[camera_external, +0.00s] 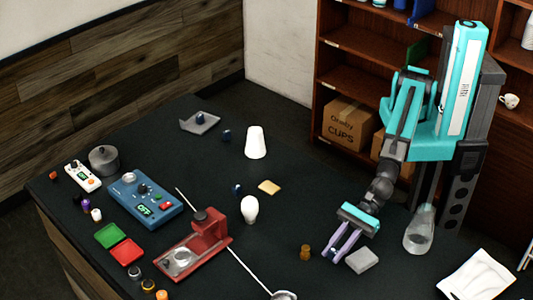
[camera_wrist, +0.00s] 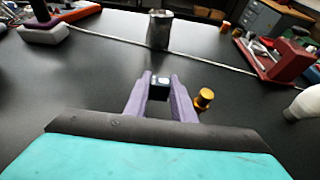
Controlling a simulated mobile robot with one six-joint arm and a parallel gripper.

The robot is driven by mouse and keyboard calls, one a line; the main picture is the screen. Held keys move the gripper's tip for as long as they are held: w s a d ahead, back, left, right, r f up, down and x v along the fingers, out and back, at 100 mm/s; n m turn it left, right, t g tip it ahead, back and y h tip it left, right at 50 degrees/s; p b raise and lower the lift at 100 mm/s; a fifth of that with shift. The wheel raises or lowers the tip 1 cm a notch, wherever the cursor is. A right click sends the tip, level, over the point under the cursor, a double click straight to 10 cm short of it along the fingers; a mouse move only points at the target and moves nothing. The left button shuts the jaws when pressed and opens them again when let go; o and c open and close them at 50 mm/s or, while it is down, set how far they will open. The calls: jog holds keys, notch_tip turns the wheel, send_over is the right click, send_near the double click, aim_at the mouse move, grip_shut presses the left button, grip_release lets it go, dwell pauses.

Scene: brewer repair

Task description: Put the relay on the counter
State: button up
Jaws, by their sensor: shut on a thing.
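My gripper (camera_external: 335,250) is low over the dark counter (camera_external: 290,215), toward the right, its lavender fingers pointing down and left. In the wrist view its fingers (camera_wrist: 160,88) are shut on a small dark block with a pale top, which looks like the relay (camera_wrist: 160,82). In the external view the block is mostly hidden by the fingers. I cannot tell whether it touches the counter.
An amber cylinder (camera_external: 305,252) stands left of my gripper, and a pale block (camera_external: 361,260) lies right of it. A glass flask (camera_external: 418,230) stands farther right. A metal can (camera_wrist: 160,30) stands ahead.

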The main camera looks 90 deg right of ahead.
jog(key=shift+f, duration=2)
jog(key=shift+f, duration=0.1)
jog(key=o, duration=1)
jog(key=shift+s, duration=0.1)
jog(key=shift+b+v, duration=0.85)
jog(key=shift+v, duration=2.9)
jog(key=shift+o, duration=0.4)
